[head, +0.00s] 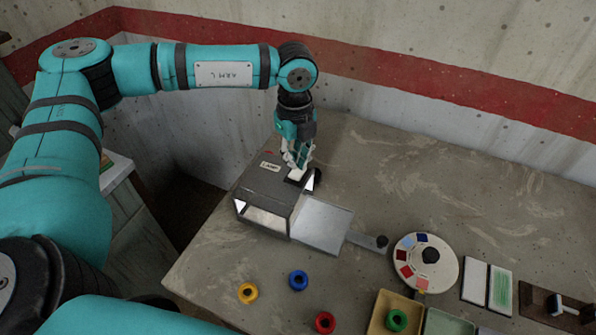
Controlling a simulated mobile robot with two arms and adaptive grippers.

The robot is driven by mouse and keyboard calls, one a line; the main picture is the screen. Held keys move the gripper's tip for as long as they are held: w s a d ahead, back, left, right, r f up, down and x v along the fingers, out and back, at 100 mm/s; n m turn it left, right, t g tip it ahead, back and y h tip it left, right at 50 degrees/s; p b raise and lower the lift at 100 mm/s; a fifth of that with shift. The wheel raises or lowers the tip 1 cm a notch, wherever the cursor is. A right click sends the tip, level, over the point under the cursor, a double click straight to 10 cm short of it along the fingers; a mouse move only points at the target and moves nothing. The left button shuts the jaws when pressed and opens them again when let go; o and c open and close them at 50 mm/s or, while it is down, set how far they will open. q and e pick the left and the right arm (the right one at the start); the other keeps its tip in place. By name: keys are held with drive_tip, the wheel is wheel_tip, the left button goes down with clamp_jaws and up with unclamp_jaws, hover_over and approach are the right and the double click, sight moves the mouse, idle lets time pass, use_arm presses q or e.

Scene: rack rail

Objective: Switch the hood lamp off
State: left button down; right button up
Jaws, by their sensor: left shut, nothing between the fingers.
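The hood (268,188) is a dark grey box with a label reading "LAMP" on its top. It stands near the left edge of the table, and its open front shows a pale interior. A small white switch piece (297,174) on a dark base sits at the hood's right top edge. My left gripper (297,164) is shut and empty, fingers pointing down right at the switch piece. The fingertips hide part of the switch, so I cannot tell whether they touch it. My right gripper is not in view.
A pale panel (322,225) lies right of the hood. A round colour dial (424,263) stands further right. Yellow (248,293), blue (298,281) and red (325,322) rings lie in front. A green ring (396,320) is in a yellow tray (384,301). The back of the table is clear.

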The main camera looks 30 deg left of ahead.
sight(295, 175)
use_arm(q)
drive_tip(key=shift+f+b, duration=1.5)
drive_tip(key=shift+f, duration=0.15)
idle(0.6)
drive_tip(key=shift+s, duration=0.1)
drive_tip(key=shift+r+p, duration=0.65)
drive_tip(key=shift+r, duration=0.3)
drive_tip(key=shift+r+p, duration=1.15)
drive_tip(key=shift+r, duration=1.45)
drive_tip(key=shift+f, duration=0.1)
